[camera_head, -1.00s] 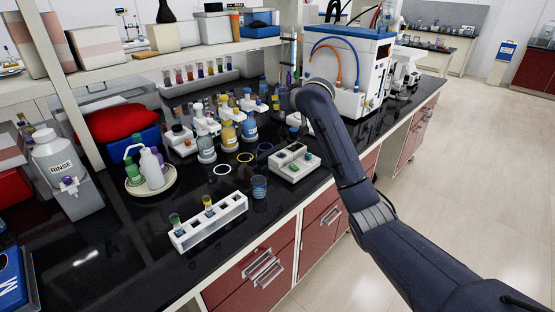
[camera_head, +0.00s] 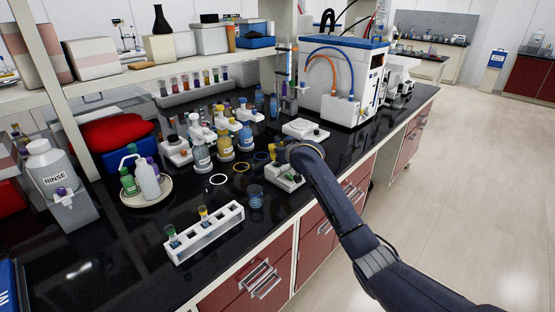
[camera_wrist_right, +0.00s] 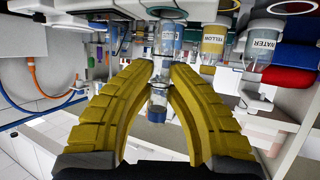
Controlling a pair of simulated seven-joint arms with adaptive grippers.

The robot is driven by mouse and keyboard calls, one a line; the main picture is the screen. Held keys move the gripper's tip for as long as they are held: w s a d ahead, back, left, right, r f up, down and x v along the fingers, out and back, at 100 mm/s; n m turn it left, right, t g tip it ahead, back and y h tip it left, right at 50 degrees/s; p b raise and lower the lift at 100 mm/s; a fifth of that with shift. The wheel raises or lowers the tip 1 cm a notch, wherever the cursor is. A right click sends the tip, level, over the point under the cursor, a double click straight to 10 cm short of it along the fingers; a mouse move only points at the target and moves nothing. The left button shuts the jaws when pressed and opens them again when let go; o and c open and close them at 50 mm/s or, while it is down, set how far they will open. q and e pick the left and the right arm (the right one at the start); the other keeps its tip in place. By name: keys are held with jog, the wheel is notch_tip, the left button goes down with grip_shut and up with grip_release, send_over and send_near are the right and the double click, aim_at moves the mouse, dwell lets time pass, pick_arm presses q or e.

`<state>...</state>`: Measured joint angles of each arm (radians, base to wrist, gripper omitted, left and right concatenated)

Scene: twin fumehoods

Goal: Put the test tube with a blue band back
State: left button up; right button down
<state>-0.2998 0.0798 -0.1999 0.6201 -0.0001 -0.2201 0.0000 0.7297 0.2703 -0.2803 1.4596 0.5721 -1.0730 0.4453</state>
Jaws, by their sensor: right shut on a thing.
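My right gripper (camera_head: 275,152) is above the bench near a small white device, mostly hidden behind my arm in the head view. In the right wrist view its yellow fingers (camera_wrist_right: 162,66) are shut on a clear test tube (camera_wrist_right: 157,112), which shows dark blue near its end. I cannot make out a separate band on it. The white rack (camera_head: 206,234) at the bench's front holds a green-topped tube (camera_head: 172,235) and a yellow-topped tube (camera_head: 203,215); its other holes look empty. My left gripper is not in view.
Labelled bottles, including a yellow one (camera_head: 225,143), stand behind. A wash-bottle tray (camera_head: 146,193) is at left. Bare black bench lies left of the rack.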

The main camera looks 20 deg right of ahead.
jog(key=shift+f, duration=2.1)
jog(key=shift+f, duration=0.15)
jog(key=c, duration=1.4)
grip_release()
jog(key=shift+r, duration=0.2)
jog(key=v, duration=1.2)
